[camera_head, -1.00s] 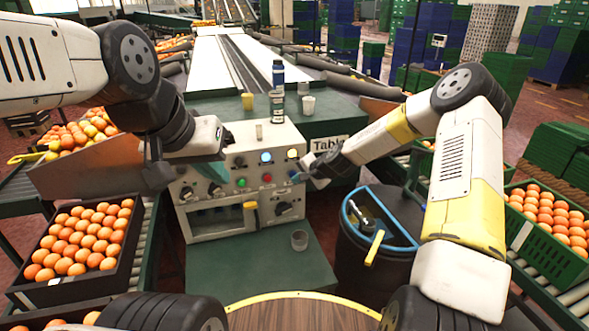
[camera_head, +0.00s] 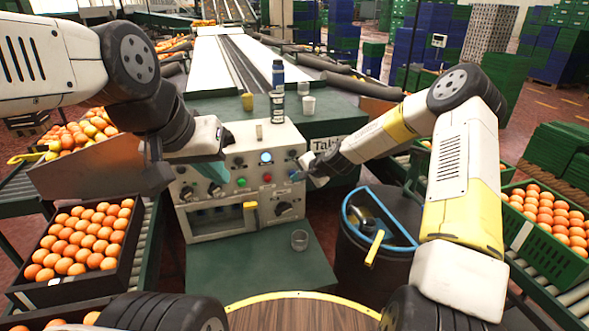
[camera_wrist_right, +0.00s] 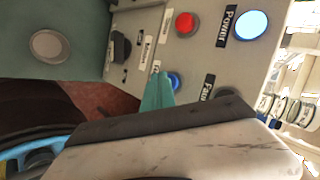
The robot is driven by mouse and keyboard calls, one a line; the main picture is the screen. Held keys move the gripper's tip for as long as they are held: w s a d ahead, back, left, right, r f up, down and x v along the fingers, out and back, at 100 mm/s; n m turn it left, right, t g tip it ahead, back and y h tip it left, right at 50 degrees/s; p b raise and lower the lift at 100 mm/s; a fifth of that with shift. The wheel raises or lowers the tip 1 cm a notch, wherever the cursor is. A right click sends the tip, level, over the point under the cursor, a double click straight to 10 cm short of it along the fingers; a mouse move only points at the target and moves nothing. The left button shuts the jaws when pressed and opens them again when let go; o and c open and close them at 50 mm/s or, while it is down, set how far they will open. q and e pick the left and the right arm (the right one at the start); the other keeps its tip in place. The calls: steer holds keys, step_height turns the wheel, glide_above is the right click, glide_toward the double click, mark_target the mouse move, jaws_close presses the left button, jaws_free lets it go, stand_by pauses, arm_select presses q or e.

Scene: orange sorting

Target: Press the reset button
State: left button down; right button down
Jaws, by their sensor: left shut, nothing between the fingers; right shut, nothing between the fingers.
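The grey control box (camera_head: 225,225) stands on the green table in the head view. A blue button (camera_wrist_right: 175,80) on its face shows in the right wrist view, with a partly hidden label beside it. My right gripper (camera_wrist_right: 157,82) is shut and empty, its teal fingertips right beside the blue button; I cannot tell whether they touch. In the head view the right gripper (camera_head: 305,170) is at the box's right side. A red button (camera_wrist_right: 185,23) and a lit power lamp (camera_wrist_right: 251,25) are nearby. My left gripper (camera_head: 214,171) is shut and empty before the box's left part.
A dark bin (camera_head: 345,262) with a blue rim is to the right. Orange crates flank both sides.

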stand_by(0.5)
steer(key=shift+s+d, duration=0.3)
steer(key=shift+s, duration=0.55)
steer(key=s, duration=0.1)
steer(key=s+d, duration=0.1)
steer(key=s, duration=0.2)
steer(key=shift+s+d, duration=0.25)
steer(key=shift+s, duration=0.15)
steer(key=shift+r, duration=0.15)
